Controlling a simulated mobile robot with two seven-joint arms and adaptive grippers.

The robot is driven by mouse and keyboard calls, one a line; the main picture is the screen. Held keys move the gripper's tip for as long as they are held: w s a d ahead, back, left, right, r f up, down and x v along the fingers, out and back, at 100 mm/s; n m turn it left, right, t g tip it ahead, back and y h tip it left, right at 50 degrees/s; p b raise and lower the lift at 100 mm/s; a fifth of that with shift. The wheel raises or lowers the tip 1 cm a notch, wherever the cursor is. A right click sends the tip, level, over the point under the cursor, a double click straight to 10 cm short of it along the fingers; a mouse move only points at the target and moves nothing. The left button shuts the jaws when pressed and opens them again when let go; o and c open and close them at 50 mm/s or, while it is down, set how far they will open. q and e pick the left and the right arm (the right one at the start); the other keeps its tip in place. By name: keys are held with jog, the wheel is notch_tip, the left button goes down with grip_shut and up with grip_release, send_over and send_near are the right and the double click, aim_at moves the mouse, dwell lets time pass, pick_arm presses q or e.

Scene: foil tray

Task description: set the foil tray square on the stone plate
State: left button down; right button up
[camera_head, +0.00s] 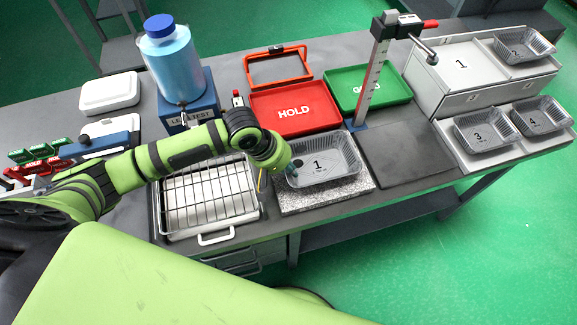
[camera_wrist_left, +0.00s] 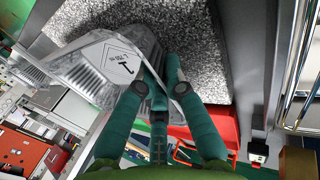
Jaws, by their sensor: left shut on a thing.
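The foil tray (camera_head: 318,182), silver and marked 1, is over the speckled stone plate (camera_head: 360,188) at the middle of the bench. My left gripper (camera_head: 291,172) is at the tray's left end and is shut on its wall. The left wrist view shows the tray (camera_wrist_left: 92,62) between the teal fingers (camera_wrist_left: 160,82), with the plate (camera_wrist_left: 213,70) behind it. The tray covers much of the plate; bare plate shows along the front and right in the head view. I cannot tell whether the tray touches the plate. My right gripper is not in view.
A wire rack on a tray (camera_head: 208,200) lies left of the plate. A red HOLD tray (camera_head: 295,128) and a green tray (camera_head: 345,97) lie behind. A post gauge (camera_head: 374,85) stands at the back right corner. A dark mat (camera_head: 408,155) is clear at the right.

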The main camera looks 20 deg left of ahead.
pick_arm(q)
jog(key=c, duration=1.3)
grip_release()
jog(key=shift+f, duration=0.1)
jog(key=b+v, duration=0.1)
jog(key=v, duration=1.1)
jog(key=shift+s, duration=0.1)
